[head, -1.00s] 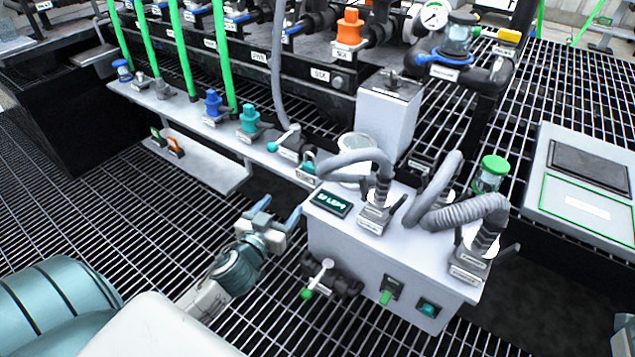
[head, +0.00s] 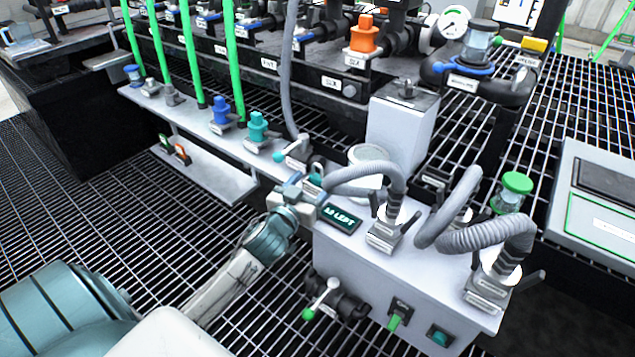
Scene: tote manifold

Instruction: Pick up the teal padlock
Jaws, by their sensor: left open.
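The teal padlock (head: 316,180) sits at the right end of the long grey shelf (head: 205,135), just left of the white control box. Its dark shackle points up, and its lower part is partly hidden by my gripper. My left gripper (head: 304,184) is open, with its fingers reaching up to the padlock from the near side. I cannot tell whether the fingers touch the padlock or how far they stand around it. My right gripper is not in view.
The white control box (head: 350,265) with grey corrugated hoses (head: 480,238) stands close on the right. Teal (head: 257,128) and blue (head: 221,112) fittings stand along the shelf. A lower ledge (head: 215,175) runs beneath.

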